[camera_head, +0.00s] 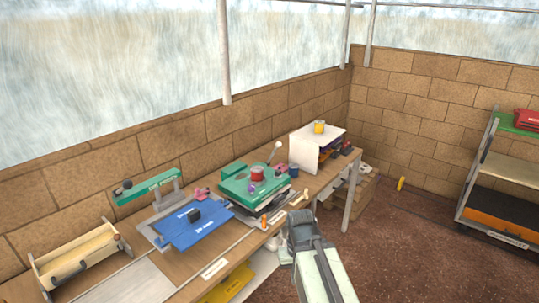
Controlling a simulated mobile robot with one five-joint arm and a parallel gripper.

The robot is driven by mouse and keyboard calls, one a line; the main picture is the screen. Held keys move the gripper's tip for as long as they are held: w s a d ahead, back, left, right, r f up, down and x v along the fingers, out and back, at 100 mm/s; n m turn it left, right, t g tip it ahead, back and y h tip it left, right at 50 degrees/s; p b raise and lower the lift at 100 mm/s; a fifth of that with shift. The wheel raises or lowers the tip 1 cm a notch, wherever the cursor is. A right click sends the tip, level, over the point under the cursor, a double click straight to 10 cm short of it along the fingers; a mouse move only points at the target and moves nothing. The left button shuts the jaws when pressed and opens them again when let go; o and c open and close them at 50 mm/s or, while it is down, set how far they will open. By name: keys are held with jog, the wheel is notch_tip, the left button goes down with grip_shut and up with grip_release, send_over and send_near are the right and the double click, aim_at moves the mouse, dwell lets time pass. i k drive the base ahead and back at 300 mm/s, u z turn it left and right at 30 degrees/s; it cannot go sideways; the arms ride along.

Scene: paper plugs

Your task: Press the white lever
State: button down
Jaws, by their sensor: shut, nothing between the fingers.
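A thin pale lever (274,152) with a round whitish knob rises at the back of the workbench, behind the green box (252,186). It leans up to the right; its foot is hidden by the things in front. My gripper (299,214) is at the bench's front edge, right of the green box and nearer to me. It is shut and empty, and apart from the lever. The forearm behind it covers part of the floor.
A red spool (258,173) sits on the green box. A white panel (304,152) stands right of the lever. A blue mat (190,227), a dark blue cup (293,171) and a wooden rack (78,254) are on the bench. A shelf cart (500,185) stands far right; floor between is mostly clear.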

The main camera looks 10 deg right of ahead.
aim_at(278, 144)
jog(key=z, duration=1.65)
jog(key=i, duration=2.45)
jog(key=u, duration=4.2)
jog(key=i, duration=1.05)
jog(key=z, duration=0.05)
